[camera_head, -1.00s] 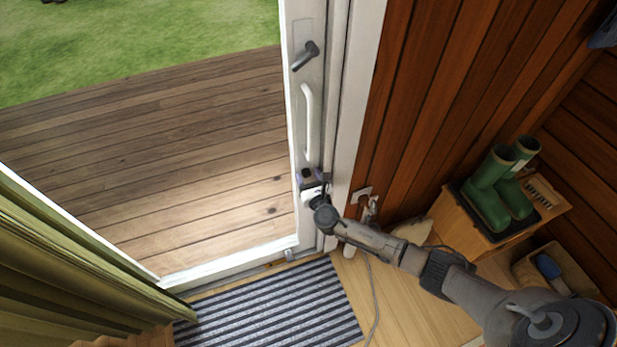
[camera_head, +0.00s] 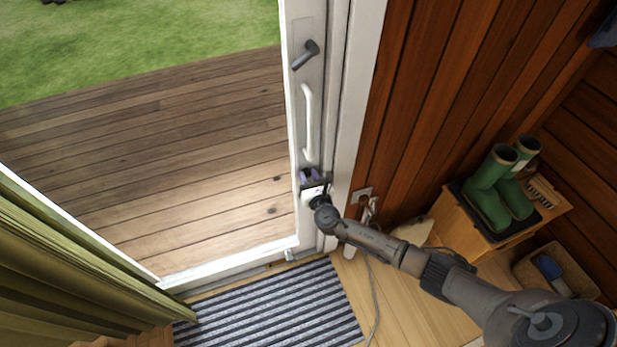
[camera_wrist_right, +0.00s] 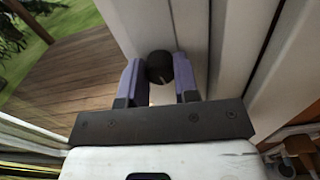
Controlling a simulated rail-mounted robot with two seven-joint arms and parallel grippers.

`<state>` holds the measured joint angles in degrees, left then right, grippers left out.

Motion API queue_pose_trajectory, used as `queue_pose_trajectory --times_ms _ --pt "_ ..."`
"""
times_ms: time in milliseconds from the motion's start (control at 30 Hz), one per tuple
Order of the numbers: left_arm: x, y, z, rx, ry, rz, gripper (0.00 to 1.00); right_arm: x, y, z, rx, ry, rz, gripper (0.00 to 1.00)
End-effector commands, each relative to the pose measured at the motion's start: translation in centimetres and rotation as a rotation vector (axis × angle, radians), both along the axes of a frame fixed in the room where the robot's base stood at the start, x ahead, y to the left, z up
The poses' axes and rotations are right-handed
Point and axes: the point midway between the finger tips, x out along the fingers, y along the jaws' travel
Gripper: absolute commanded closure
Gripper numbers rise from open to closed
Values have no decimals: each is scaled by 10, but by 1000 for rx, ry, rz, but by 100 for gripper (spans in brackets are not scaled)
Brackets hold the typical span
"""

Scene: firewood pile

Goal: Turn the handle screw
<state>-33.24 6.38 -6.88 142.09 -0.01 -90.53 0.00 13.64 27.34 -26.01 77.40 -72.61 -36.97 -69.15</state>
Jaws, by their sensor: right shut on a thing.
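The handle screw (camera_wrist_right: 160,67) is a round black knob with a pale mark on its face, on the white door frame. In the right wrist view it sits between the two purple fingers of my right gripper (camera_wrist_right: 160,80), which is shut on it. In the head view my right gripper (camera_head: 309,176) is at the door's edge, just below the white pull handle (camera_head: 308,122), and the knob is hard to make out there. A grey lever handle (camera_head: 305,56) is higher on the same frame. My left gripper is not in view.
The glass door (camera_head: 200,265) looks onto a wooden deck. A striped mat (camera_head: 270,310) lies on the floor below. Green boots (camera_head: 490,190) stand on a wooden box at right. A green curtain (camera_head: 60,270) hangs at left. A cord lies near the door.

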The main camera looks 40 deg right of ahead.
Motion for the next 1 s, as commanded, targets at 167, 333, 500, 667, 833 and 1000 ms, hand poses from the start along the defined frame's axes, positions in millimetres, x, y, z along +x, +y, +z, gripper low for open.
queue_pose_trajectory --times_ms 167,333,500,667,833,1000 --pt "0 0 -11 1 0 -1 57 0 0 -3 123 -45 -1 95" --pt "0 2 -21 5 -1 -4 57 0 0 -3 275 -97 -1 95" --pt "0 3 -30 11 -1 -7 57 -1 -1 -3 428 -151 0 95" --pt "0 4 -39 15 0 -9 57 -1 -1 -3 571 -202 0 95" --pt "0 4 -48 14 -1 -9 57 -1 -1 -4 726 -255 0 95" --pt "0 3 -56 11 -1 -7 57 -1 -1 -4 878 -308 0 95"
